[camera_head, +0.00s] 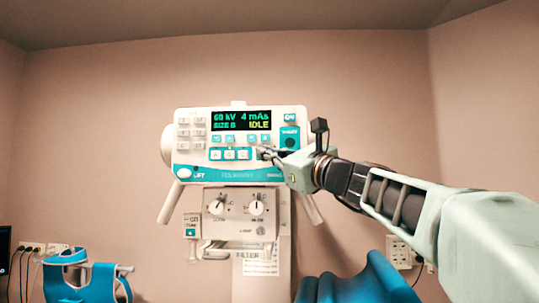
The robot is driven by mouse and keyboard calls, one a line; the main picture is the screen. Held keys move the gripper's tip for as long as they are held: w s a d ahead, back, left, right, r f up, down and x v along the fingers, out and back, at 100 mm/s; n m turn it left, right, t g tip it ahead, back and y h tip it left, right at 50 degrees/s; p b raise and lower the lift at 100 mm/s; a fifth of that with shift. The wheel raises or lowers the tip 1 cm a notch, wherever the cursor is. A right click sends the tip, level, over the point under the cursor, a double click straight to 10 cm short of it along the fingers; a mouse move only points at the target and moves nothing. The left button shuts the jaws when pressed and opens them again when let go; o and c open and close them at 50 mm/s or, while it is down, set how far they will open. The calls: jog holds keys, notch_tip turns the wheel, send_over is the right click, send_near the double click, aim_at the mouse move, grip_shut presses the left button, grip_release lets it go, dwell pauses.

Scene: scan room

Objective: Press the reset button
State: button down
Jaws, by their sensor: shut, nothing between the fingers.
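The white control panel (245,184) of the machine faces me in the middle of the view. Its display (240,120) reads 60 kV, 4 mAs, SIZE B and IDLE. Below the display are small teal-edged keys (229,139) and a row of three larger teal-edged buttons (229,154). A teal-marked button (289,117) is at the upper right. I cannot read which button is the reset button. My gripper (263,152) is shut and empty, its tips in front of the panel just right of the three-button row. It hides part of the panel there. I cannot tell whether the tips touch it.
Below the panel is a box with two knobs (256,208). White handles (171,202) slant down on both sides. A blue-and-white object (92,280) is at lower left and a blue padded surface (360,285) at lower right. Wall sockets (400,252) are behind.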

jog(key=shift+s, duration=0.6)
jog(key=shift+s, duration=0.1)
jog(key=s+b, duration=0.2)
jog(key=s, duration=0.2)
jog(key=shift+s+a, duration=0.1)
jog(key=shift+s, duration=0.3)
dwell(0.3)
